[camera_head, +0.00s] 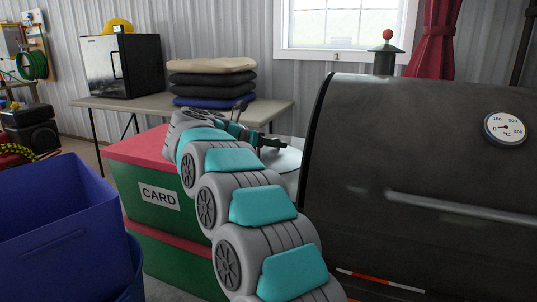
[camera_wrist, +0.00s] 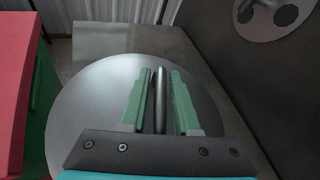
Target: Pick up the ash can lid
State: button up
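The ash can lid (camera_wrist: 95,110) is a round, flat grey metal disc with an upright bar handle (camera_wrist: 160,100) at its middle. In the head view part of the lid (camera_head: 287,160) shows between the red-topped box and the black barrel; my arm hides the rest. My gripper (camera_wrist: 161,76) is over the lid, with its two green fingers on either side of the handle. A narrow gap shows between the handle and each finger, so it looks open. In the head view my gripper (camera_head: 271,142) is small and its fingers are hard to make out.
A large black barrel grill (camera_head: 420,150) stands close on the right. A green box with a red top, labelled CARD (camera_head: 135,150), is close on the left. A blue bin (camera_head: 60,230) is at the front left. A table (camera_head: 135,103) behind holds folded cushions (camera_head: 212,80).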

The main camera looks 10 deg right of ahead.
jog(key=shift+w+d+f, duration=0.1)
jog(key=shift+d, duration=0.05)
grip_shut()
dwell(1.4)
